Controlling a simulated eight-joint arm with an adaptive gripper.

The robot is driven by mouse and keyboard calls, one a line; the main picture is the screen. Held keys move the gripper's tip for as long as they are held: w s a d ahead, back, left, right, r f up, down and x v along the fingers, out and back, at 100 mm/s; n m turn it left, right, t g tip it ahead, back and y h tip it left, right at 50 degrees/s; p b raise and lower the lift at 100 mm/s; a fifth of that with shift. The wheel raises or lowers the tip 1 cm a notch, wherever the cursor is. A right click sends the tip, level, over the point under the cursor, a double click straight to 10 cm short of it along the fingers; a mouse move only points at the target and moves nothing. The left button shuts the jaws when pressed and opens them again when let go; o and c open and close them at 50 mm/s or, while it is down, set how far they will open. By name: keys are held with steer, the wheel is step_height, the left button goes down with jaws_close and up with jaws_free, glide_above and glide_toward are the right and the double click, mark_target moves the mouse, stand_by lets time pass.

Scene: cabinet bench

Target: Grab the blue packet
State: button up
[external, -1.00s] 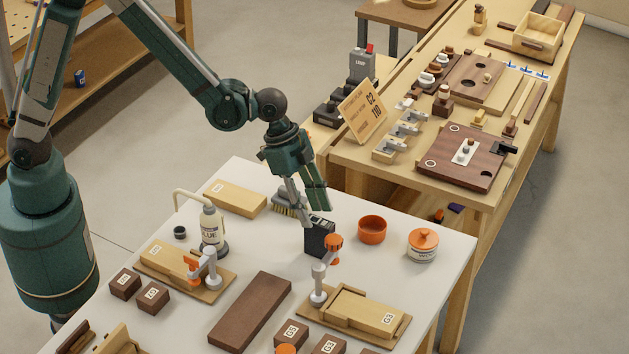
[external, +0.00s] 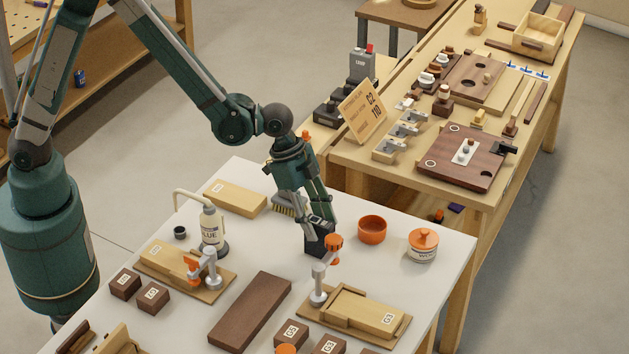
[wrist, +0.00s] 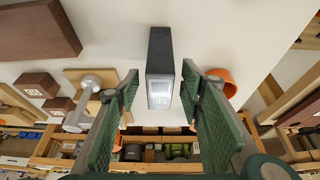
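No blue packet is plain on the white table. A small blue item (external: 80,78) sits on the left shelf, and a small dark blue-purple item (external: 456,208) lies below the right bench; I cannot tell what either is. My gripper (external: 316,222) is at the top of a black box (external: 318,244) on the white table. In the wrist view, the box (wrist: 160,55) stands between the fingertips of my gripper (wrist: 160,70). The fingers are open, with gaps on both sides of the box. The box has a pale grey panel facing the camera.
An orange bowl (external: 372,229) and a lidded jar (external: 422,245) are to the right. A glue bottle (external: 212,228) stands left.

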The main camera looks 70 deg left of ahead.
steer(key=shift+x, duration=1.1)
steer(key=shift+c, duration=0.5)
steer(key=c, duration=0.9)
